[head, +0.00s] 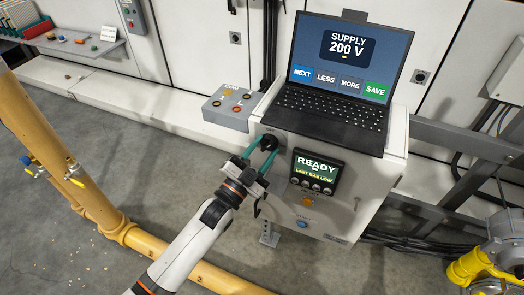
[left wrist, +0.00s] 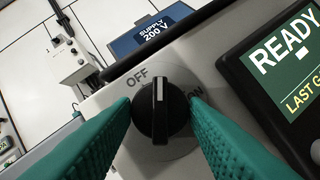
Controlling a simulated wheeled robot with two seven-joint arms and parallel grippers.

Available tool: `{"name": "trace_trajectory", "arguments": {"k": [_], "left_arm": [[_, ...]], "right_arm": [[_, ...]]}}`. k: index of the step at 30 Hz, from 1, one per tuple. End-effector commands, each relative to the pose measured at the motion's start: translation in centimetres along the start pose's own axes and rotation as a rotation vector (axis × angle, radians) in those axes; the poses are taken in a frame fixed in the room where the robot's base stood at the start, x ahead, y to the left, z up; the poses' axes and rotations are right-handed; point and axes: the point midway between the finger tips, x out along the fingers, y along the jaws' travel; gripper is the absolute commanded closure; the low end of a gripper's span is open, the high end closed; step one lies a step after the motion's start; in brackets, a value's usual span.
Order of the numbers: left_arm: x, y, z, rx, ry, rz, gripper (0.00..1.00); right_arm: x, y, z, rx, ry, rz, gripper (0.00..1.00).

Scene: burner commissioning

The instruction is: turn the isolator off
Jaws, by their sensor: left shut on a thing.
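The isolator is a black rotary knob (head: 269,141) on the left part of the light grey cabinet front. In the left wrist view the knob (left wrist: 161,112) stands between OFF and ON labels. Its white pointer line points up, between the two words, with OFF to its left and ON to its right. My left gripper (head: 265,147) has its teal fingers on both sides of the knob and is shut on it. The fingers partly cover the ON label. My right gripper is not in view.
A laptop (head: 335,105) reading SUPPLY 200 V sits on the cabinet. A display (head: 317,171) reading READY is close right of the knob. A grey button box (head: 232,106) is behind left. A yellow pipe (head: 75,170) runs at left.

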Motion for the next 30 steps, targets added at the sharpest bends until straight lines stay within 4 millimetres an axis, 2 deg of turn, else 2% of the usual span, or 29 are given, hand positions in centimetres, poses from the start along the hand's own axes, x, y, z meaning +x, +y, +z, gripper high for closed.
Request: {"name": "trace_trajectory", "arguments": {"k": [15, 21, 30], "left_arm": [[0.0, -0.5, 0.1, -0.417, 0.004, 0.172, 0.82], [0.0, -0.6, 0.1, -0.515, 0.004, 0.213, 0.82], [0.0, -0.7, 0.1, -0.583, 0.004, 0.241, 0.82]], "right_arm": [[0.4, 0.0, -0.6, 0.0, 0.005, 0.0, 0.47], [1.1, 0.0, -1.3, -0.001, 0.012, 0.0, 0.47], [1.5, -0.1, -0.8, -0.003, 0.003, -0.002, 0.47]]}}
